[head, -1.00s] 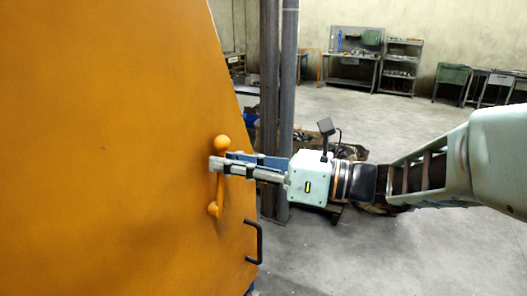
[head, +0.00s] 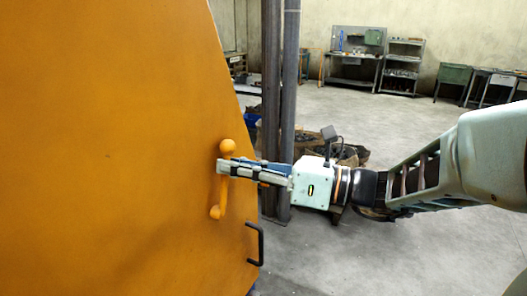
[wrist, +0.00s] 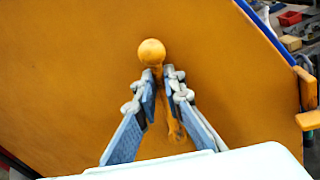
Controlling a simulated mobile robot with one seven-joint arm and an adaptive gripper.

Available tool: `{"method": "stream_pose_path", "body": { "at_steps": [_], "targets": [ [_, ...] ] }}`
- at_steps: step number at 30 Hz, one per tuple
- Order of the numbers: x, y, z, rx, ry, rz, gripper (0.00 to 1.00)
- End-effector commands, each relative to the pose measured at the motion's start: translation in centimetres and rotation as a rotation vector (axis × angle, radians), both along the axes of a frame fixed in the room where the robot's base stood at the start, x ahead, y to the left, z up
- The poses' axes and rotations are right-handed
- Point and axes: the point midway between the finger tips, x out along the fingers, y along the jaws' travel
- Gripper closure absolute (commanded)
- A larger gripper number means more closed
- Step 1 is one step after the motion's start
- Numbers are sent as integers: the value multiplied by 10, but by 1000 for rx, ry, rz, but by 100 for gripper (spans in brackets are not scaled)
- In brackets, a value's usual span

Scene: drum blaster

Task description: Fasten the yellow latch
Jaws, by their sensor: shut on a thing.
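The yellow latch is an orange-yellow bar with a round ball at its upper end (head: 227,146) and a knob at its lower end (head: 215,212). It is on the large orange panel (head: 100,130) and stands nearly upright, its top leaning slightly right. My gripper (head: 223,167) comes from the right and is shut on the bar just below the ball. The wrist view shows the ball (wrist: 151,52) beyond the fingertips (wrist: 158,76), with the bar between the fingers. The fingers hide part of the bar.
A black handle (head: 257,243) is on the panel's right edge, below my gripper. Grey posts (head: 280,100) stand behind the gripper. Workbenches (head: 352,72) line the far wall. The floor (head: 400,125) between is mostly clear.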

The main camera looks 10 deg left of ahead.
Motion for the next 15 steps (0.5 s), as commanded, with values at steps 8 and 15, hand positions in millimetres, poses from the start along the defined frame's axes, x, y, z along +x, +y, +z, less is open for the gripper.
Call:
{"method": "stream_pose_path", "body": {
  "at_steps": [8,15],
  "targets": [
    [19,-8,-3,82,203,-1,100],
    [36,-16,-17,171,415,-2,100]
  ]
}}
